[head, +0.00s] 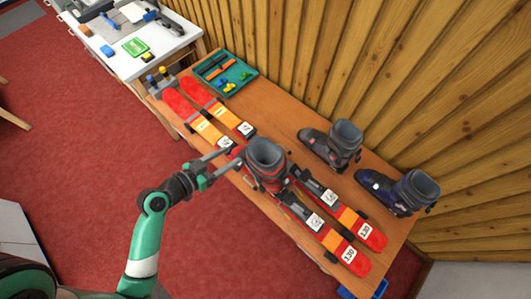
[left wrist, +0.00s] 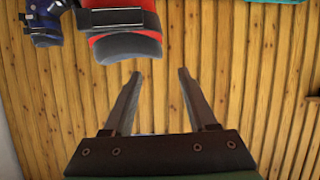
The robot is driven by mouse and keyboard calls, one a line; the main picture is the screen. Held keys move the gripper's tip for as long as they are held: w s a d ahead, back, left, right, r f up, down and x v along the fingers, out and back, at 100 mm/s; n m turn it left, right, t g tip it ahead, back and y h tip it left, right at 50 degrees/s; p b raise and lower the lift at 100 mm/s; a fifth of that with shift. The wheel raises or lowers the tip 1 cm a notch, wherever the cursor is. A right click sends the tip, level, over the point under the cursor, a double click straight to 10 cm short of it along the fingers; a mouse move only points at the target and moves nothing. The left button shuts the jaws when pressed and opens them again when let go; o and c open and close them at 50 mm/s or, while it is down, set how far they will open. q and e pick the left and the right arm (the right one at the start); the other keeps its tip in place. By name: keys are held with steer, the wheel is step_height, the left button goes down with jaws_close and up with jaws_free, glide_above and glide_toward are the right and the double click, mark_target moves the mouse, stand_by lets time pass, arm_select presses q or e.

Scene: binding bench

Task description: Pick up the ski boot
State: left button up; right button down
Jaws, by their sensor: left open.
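A red and dark grey ski boot (head: 266,163) stands upright on the skis (head: 205,128) in the middle of the bench. A dark grey boot (head: 333,145) and a dark blue boot (head: 402,190) stand behind it, near the wall. My left gripper (head: 234,157) is open and empty at the left side of the red boot. In the left wrist view the red boot (left wrist: 122,30) lies beyond the fingertips (left wrist: 160,74), with no part of it between them. The blue boot (left wrist: 42,22) also shows there at top left. My right gripper is not in view.
The wooden bench (head: 283,103) runs along a plank wall (head: 420,90). A teal tray (head: 225,74) with tools sits at its far end, and a grey block with knobs (head: 158,80) beside it. A white table (head: 130,65) with tools stands beyond.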

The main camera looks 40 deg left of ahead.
mark_target(253, 141)
arm_select(q)
steer(key=p+x, duration=0.1)
steer(key=x, duration=1)
steer(key=shift+w, duration=0.25)
steer(key=shift+a, duration=0.1)
jaws_close()
stand_by(0.8)
steer(key=shift+r, duration=0.2)
